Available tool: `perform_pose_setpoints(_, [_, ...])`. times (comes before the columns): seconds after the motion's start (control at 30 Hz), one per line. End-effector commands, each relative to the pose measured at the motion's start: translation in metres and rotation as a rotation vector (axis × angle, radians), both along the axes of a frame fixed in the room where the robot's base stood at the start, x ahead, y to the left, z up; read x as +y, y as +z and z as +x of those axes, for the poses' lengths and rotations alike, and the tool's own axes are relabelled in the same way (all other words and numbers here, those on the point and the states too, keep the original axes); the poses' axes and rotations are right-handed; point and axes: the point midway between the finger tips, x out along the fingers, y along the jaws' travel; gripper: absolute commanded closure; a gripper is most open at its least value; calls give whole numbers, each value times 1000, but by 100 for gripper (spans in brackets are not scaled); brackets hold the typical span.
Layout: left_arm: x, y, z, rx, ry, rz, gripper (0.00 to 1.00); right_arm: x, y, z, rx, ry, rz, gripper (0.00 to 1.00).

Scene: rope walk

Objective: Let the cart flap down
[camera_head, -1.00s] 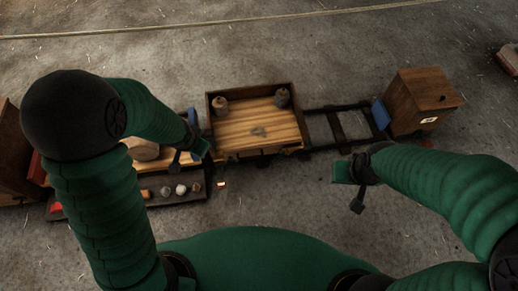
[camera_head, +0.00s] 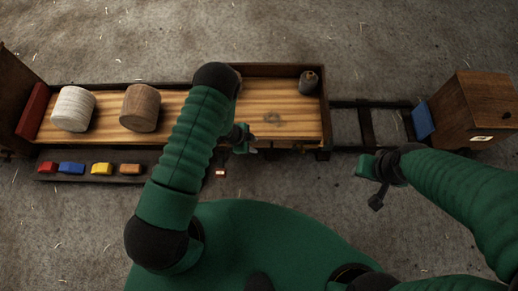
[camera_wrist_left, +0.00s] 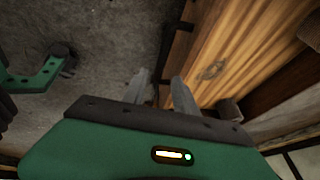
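The cart (camera_head: 300,110) has a planked wooden bed with dark low walls and a small dark canister (camera_head: 308,82) at its back right corner. Its dark near side edge (camera_head: 292,143) runs along the front. My left gripper (camera_head: 247,146) is at that edge, left of its middle. In the left wrist view, its two grey fingers (camera_wrist_left: 160,90) stand apart, with the dark edge and planks (camera_wrist_left: 225,60) beside and beyond them. Whether they touch the flap is hidden. My right gripper (camera_head: 366,167) hangs over bare floor, right of the cart; its finger gap is unclear.
A longer wooden bed (camera_head: 100,134) with a white spool (camera_head: 73,108) and brown spool (camera_head: 140,107) stands left. A dark tray (camera_head: 130,179) with coloured blocks lies before it. Rails (camera_head: 365,125) lead right to a brown box (camera_head: 480,110) with a blue pad (camera_head: 424,120).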

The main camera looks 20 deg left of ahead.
Motion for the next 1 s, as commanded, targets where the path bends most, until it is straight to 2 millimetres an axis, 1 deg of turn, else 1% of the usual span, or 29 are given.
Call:
perform_pose_setpoints(0.03, [-4,-18,3,0,-1,-1,66,0,-10,0,0,0,0,64])
perform_pose_setpoints(0.1, [-9,-32,7,0,-1,0,66,0,-17,0,0,0,0,64])
perform_pose_setpoints(0.23, [-16,-51,14,0,1,0,66,0,-24,0,0,0,0,64])
perform_pose_setpoints(0.37, [-20,-58,17,0,2,0,66,0,-26,0,0,0,0,64])
perform_pose_setpoints(0.6, [-20,-58,17,1,2,-1,66,0,-26,0,-1,0,0,64])
perform_pose_setpoints(0.63, [-20,-58,17,1,2,-1,67,0,-26,0,-1,0,0,64])
perform_pose_setpoints(0.8, [-20,-58,17,1,2,0,89,0,-26,0,-1,0,0,64])
perform_pose_setpoints(0.9, [-20,-58,17,1,2,0,100,0,-26,0,-1,0,0,64])
perform_pose_setpoints(1.0, [-20,-58,17,1,2,0,100,0,-26,0,-1,0,0,64])
